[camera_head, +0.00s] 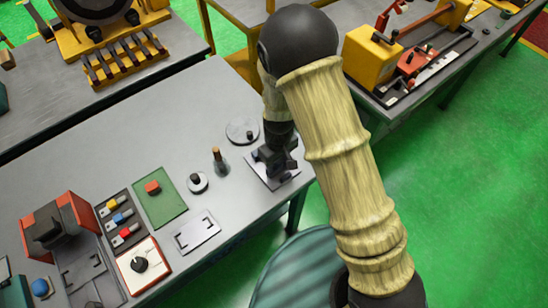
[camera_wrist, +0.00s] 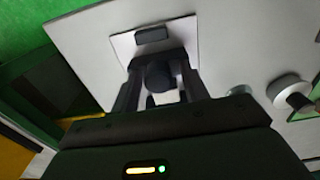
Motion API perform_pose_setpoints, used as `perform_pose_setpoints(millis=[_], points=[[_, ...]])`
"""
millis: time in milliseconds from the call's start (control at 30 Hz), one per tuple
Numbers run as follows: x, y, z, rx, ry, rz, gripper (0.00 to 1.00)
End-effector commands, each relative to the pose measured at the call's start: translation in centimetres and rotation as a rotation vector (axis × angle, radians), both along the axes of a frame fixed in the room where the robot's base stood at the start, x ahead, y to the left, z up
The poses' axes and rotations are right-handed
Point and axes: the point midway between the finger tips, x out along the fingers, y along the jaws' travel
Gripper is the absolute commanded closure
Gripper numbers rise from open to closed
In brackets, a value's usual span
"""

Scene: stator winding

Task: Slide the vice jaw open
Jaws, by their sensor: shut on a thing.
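The vice is a light square plate (camera_head: 264,178) with dark parts on it, near the table's right edge. In the wrist view the plate (camera_wrist: 122,46) carries a dark fixed-looking block (camera_wrist: 152,34) beyond my fingers. My gripper (camera_head: 275,160) is down over the vice. In the wrist view its two dark fingers (camera_wrist: 159,72) stand on either side of a dark rounded piece (camera_wrist: 160,77), which appears to be the vice jaw, and are shut on it. A gap of plate shows between this piece and the far block. The lower part of the jaw is hidden by my gripper.
A round grey disc (camera_head: 242,131), a small post (camera_head: 218,160) and a white round piece with a dark knob (camera_head: 197,182) stand left of the vice. A green mat (camera_head: 161,203) and a control box (camera_head: 142,266) are farther left.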

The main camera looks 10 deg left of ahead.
Motion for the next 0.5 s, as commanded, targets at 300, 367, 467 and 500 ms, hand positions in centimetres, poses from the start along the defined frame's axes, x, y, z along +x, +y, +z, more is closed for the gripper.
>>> perform_pose_setpoints(millis=[300, 367, 467, 500], points=[[-0.3, -0.5, -0.4, -0.011, 0.008, -0.003, 0.51], [-0.3, -0.5, 0.0, -0.011, 0.008, -0.003, 0.51], [-0.3, -0.5, 0.8, -0.009, 0.008, -0.004, 0.51], [-0.3, -0.4, 1.1, -0.008, 0.007, -0.003, 0.51]])
